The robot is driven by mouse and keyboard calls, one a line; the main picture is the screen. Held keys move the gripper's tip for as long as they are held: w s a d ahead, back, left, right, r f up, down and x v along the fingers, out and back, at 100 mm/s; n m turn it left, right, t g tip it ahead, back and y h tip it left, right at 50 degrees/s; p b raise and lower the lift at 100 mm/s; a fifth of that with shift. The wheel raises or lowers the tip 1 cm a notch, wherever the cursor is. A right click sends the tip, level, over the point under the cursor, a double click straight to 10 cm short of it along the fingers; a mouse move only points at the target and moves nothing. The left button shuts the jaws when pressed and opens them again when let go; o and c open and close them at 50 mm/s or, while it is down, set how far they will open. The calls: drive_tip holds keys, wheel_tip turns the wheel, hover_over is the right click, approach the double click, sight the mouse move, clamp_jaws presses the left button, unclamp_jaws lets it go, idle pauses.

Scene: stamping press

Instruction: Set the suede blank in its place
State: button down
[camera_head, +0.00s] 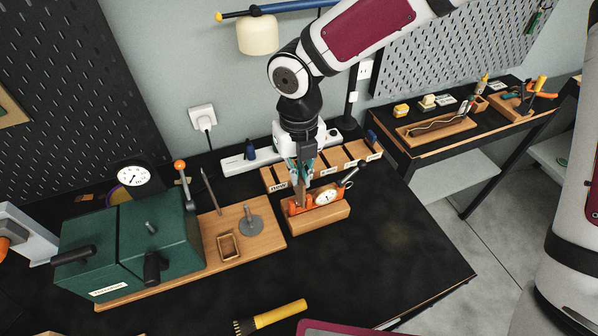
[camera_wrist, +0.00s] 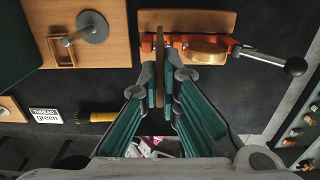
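My gripper (camera_head: 301,180) points down at the orange dial gauge (camera_head: 326,197), which stands on a wooden block (camera_head: 318,219). A thin brown piece, seen edge-on and likely the suede blank (camera_head: 300,194), is upright between my fingertips; it also shows in the wrist view (camera_wrist: 160,60). The fingers (camera_wrist: 164,82) look closed on it. Its lower end is beside the gauge's left end; I cannot tell whether they touch. A small wooden frame (camera_head: 228,246) and a grey disc with a post (camera_head: 250,225) sit on the wooden board (camera_head: 265,244) of the green press (camera_head: 130,246).
Labelled wooden bins (camera_head: 356,151) and a white power strip (camera_head: 262,160) stand behind the gauge. The press lever (camera_head: 186,185) rises at the left. A yellow-handled brush (camera_head: 272,317) lies at the front. The black table (camera_head: 390,235) is clear to the right.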

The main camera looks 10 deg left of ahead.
sight(299, 187)
idle(0.8)
drive_tip(key=shift+f+b, duration=1.15)
drive_tip(key=shift+f, duration=1.25)
drive_tip(key=c, duration=1.7)
unclamp_jaws()
drive_tip(key=shift+r, duration=0.1)
wheel_tip(299, 187, up, 12)
